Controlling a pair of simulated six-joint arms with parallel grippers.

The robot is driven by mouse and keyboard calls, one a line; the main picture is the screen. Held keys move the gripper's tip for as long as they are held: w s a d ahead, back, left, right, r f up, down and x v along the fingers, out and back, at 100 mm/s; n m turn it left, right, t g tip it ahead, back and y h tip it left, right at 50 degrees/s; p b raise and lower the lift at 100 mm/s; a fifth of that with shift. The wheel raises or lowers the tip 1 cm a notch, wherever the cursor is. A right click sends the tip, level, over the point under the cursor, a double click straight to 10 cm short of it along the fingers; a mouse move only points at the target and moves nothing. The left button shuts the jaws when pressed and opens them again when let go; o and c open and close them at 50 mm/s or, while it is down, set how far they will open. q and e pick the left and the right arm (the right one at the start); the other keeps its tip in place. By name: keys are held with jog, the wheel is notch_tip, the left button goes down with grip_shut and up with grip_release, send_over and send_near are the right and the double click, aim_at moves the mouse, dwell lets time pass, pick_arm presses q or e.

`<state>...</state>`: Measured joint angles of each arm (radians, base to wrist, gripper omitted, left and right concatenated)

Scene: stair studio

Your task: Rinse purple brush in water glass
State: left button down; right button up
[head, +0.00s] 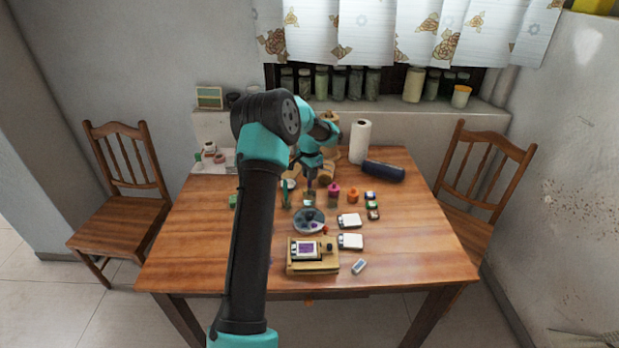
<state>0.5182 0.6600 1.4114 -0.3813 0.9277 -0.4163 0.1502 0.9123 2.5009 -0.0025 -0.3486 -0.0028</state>
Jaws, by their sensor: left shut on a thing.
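My left gripper (310,181) points down over the middle of the table, beyond the round palette. It is shut on a thin thing that looks like the purple brush (310,187), which is small and mostly covered by the fingers. The water glass (309,199) stands right under the gripper. The brush looks upright over or in the glass; I cannot tell whether its tip is below the rim. My right gripper is not in view.
The round grey palette (301,224) is just in front of the glass. A magenta bottle (334,195) and an orange jar (353,196) stand to the right, a green bottle (286,195) to the left. A wooden box (312,268) lies nearer. The table's right side (425,240) is clear.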

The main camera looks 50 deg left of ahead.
pick_arm(q)
jog(key=shift+r, duration=2.35)
jog(key=shift+r, duration=2.5)
